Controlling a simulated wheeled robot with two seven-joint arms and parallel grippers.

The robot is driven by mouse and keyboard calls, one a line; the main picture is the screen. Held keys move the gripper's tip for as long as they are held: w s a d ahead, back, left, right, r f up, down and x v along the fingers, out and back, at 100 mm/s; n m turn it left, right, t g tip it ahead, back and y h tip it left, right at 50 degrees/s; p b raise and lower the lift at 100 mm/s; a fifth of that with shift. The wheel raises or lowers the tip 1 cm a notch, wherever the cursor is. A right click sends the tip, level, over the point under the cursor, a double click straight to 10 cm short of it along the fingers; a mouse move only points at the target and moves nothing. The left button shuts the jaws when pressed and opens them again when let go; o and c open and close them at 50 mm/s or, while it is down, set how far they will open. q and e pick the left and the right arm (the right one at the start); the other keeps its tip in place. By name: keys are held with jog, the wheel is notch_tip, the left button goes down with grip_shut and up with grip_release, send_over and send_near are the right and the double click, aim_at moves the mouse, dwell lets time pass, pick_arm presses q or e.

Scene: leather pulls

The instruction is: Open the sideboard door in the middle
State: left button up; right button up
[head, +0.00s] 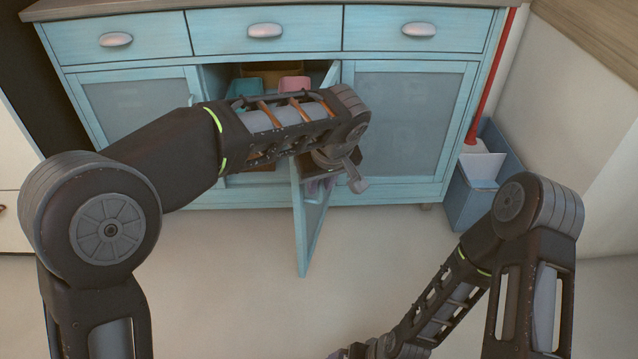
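The light blue sideboard (455,190) stands ahead of me. Its middle door (304,240) is swung well out toward me, seen nearly edge-on, and the middle compartment behind it is open. My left arm crosses in front of the compartment and hides part of the door and the opening. My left gripper (345,178) is beside the upper part of the door; its fingers are partly hidden, so I cannot tell whether it touches the door. My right gripper (358,352) is low at the bottom edge of the picture, away from the sideboard, and partly cut off.
Inside the compartment are a teal item (246,88), a pink item (294,83) and a yellowish container (272,70). Three drawers with oval pulls are shut above. A blue bin (470,205) with a red-handled tool stands at right. The floor in front is clear.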

pick_arm(q)
jog(key=p+v, duration=0.1)
jog(key=v, duration=0.4)
jog(key=shift+w+r, duration=0.1)
dwell(0.3)
